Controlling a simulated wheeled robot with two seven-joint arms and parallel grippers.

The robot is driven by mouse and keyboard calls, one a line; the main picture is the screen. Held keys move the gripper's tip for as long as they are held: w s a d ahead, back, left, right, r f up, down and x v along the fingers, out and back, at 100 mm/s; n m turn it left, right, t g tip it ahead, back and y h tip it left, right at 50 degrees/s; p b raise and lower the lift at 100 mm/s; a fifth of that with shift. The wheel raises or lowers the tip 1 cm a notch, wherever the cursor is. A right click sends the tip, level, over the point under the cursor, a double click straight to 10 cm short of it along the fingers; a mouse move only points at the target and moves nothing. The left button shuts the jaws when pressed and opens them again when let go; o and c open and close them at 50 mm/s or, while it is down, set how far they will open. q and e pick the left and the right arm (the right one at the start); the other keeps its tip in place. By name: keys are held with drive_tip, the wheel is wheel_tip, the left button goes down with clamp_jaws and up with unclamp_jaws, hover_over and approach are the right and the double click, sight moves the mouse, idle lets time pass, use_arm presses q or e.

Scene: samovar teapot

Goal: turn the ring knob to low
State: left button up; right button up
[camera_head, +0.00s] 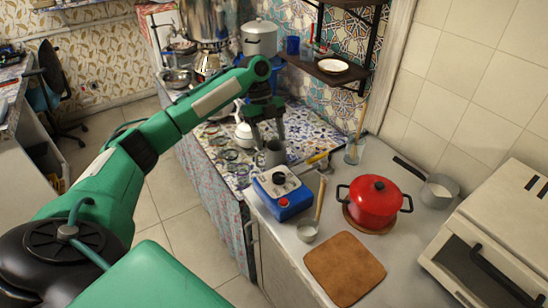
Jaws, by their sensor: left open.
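A blue box-shaped appliance (296,205) with a pale top stands on the counter's left part. A dark round piece (279,178) sits on its top and a small red knob (283,202) is on its front. I cannot tell which of these is the ring knob, and no setting marks are readable. My left gripper (268,138) points down, open, above and behind the appliance, apart from it. A grey metal jug (274,154) stands just below its fingers; I cannot tell if they touch it. My right gripper is not in view.
A red pot (374,199) sits right of the appliance, with a brown board (344,268) in front. A small ladle or cup (307,231) lies between. A glass (354,151) stands behind. A white oven (500,240) fills the right.

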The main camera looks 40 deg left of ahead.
use_arm(q)
drive_tip(key=shift+v, duration=1.2)
